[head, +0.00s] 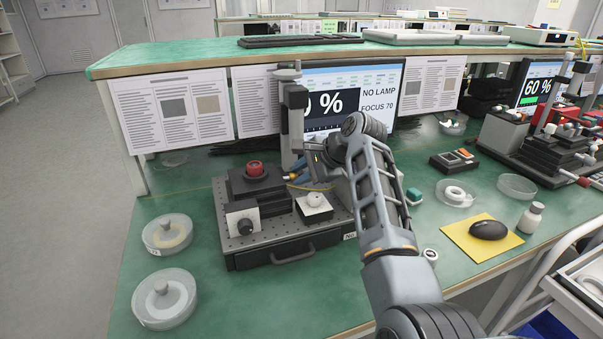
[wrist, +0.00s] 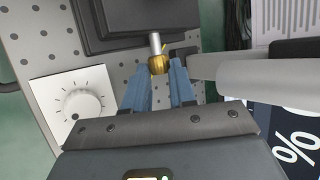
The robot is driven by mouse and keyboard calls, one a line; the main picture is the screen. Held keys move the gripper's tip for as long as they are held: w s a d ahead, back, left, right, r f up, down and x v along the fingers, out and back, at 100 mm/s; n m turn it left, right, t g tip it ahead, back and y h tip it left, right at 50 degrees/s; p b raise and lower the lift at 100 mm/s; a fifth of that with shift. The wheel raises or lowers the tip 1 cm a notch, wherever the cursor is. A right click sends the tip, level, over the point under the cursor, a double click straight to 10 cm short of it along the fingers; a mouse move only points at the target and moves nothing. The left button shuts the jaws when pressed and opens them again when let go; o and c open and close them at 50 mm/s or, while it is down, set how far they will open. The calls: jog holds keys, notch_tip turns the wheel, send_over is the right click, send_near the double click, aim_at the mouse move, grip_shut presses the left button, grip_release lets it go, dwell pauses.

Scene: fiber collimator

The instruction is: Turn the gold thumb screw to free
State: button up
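The gold thumb screw (wrist: 158,65) shows in the wrist view as a small knurled knob on a silver shaft, beside a dark block. The two blue fingers of my gripper (wrist: 160,74) point at it, one on each side, with a visible gap between them. The knob lies at the fingertips; I cannot tell whether either finger touches it. In the head view my gripper (head: 293,173) reaches in over the breadboard from the right, near the dark stage with the red knob. The gold screw is too small there to make out well.
The perforated breadboard (head: 290,240) carries a white dial (head: 244,221), a red-topped dark stage (head: 256,178) and a vertical post (head: 294,120). A monitor (head: 385,95) stands behind, partly hidden by my arm.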

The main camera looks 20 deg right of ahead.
grip_shut()
jog(key=shift+s+f+t+b, duration=0.2)
jog(key=shift+f+t+b, duration=0.2)
jog(key=shift+t, duration=0.5)
jog(key=shift+r+n+t, duration=0.1)
jog(key=shift+n+t, duration=0.2)
jog(key=shift+t, duration=0.2)
jog(key=o, duration=0.6)
grip_release()
jog(key=shift+r, duration=0.1)
jog(key=shift+v, duration=3.9)
